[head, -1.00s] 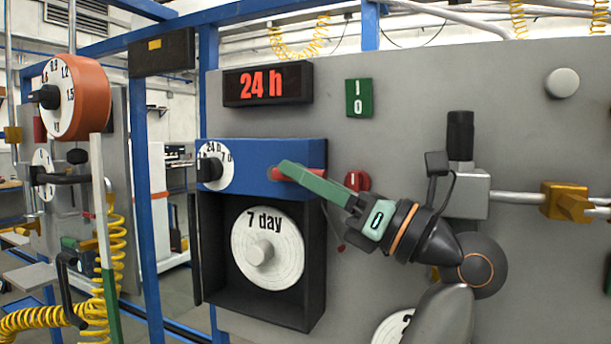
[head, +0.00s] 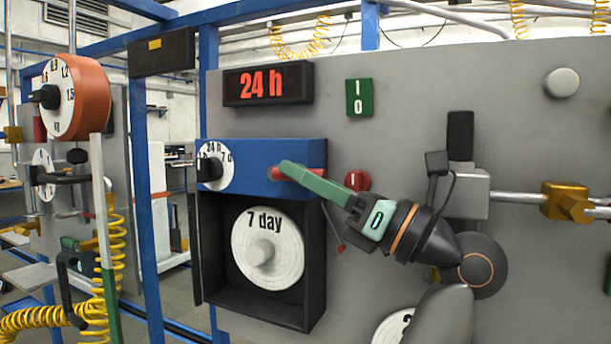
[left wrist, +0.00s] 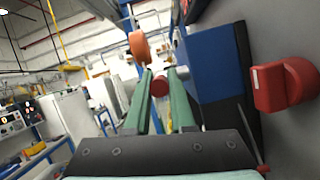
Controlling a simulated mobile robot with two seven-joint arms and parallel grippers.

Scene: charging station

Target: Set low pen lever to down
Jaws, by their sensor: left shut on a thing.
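A red lever (head: 302,178) sticks out from the blue housing (head: 300,155) on the grey panel. My left gripper (head: 284,168) has its green fingers on this lever and is shut on it. Its near finger covers part of the lever in the head view. In the left wrist view the round red lever end (left wrist: 159,86) sits between the two green fingertips of my left gripper (left wrist: 160,76). No label on the lever is readable, so I cannot tell its set position. My right gripper is not in view.
A red knob (head: 357,181) sits right of the housing, close to my left gripper; it looks large in the left wrist view (left wrist: 284,84). Below the housing is a black box with a "7 day" dial (head: 267,249). A "24 h" display (head: 267,85) is above.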

